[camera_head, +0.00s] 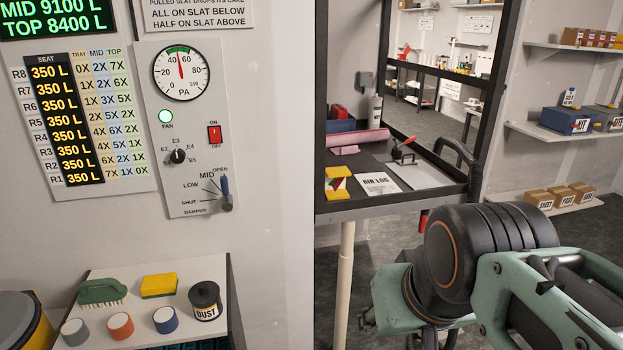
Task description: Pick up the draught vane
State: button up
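On the dark bench (336,208) in the centre, a small black piece with a red part (403,151) stands near the right side, behind a grey-white sheet. It may be the draught vane, but it is too small to be sure. My arm fills the lower right, in front of and below the bench's right end. I cannot make out my gripper's fingers; they are out of the picture or hidden by the arm.
An air log sheet (377,184), yellow-and-red blocks (338,184), a pink roll (358,138) and a bottle (375,109) share the bench. A dark frame post bounds its right side. A white side table (105,275) holds a brush, sponge and tins.

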aim_at(337, 179)
jog(key=i+l+u, duration=0.1)
jog(key=i, duration=0.55)
jog(key=i+l+u, duration=0.2)
jog(key=i+l, duration=0.75)
jog(key=i+l+u, duration=0.1)
jog(key=i+l, duration=0.15)
jog(key=l, duration=0.25)
